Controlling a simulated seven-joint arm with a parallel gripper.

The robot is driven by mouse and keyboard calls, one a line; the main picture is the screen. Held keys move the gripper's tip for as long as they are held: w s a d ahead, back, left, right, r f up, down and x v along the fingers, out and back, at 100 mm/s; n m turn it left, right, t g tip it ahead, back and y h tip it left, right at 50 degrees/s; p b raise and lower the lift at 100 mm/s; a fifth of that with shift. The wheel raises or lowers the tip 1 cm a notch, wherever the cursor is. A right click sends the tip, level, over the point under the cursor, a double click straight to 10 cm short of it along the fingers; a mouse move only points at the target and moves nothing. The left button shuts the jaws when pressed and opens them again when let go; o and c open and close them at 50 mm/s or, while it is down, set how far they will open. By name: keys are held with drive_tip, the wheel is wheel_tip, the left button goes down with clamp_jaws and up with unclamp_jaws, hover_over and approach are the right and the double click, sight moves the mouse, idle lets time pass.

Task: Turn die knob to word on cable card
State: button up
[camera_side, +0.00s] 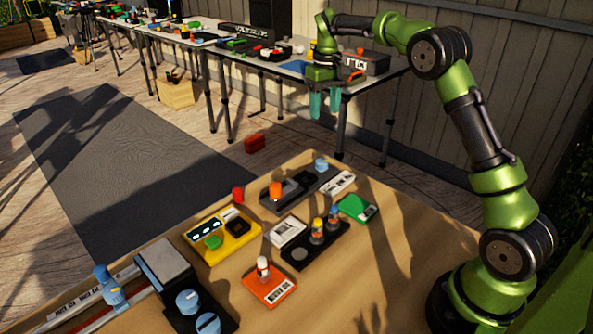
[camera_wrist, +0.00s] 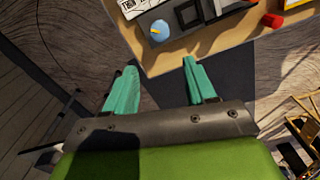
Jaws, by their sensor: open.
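My gripper (camera_side: 325,104) is open and empty, its teal fingers pointing down, high beyond the far edge of the tan table. In the wrist view my gripper (camera_wrist: 160,68) shows its fingers spread apart. A round blue knob (camera_side: 321,164) sits at the far end of a dark panel (camera_side: 297,192); the knob also shows in the wrist view (camera_wrist: 159,31), apart from the fingers. A white printed card (camera_side: 339,182) lies beside this panel. Two larger blue knobs (camera_side: 187,301) (camera_side: 208,323) sit on a black unit at front left. I cannot read which card is the cable card.
The tan table (camera_side: 380,270) also holds a yellow box (camera_side: 222,235), an orange block (camera_side: 269,287), a green block (camera_side: 357,208) and a black tray with upright pieces. A red block (camera_side: 237,195) is near the far edge. Cluttered tables (camera_side: 295,66) stand behind. The right front is clear.

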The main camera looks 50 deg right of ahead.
sight(322, 161)
drive_tip(key=shift+s+f, duration=0.1)
wheel_tip(322, 161, down, 17)
drive_tip(key=shift+r, duration=0.15)
idle(0.4)
drive_tip(key=c, duration=0.8)
drive_tip(key=shift+n, duration=1.1)
drive_tip(key=o, duration=0.8)
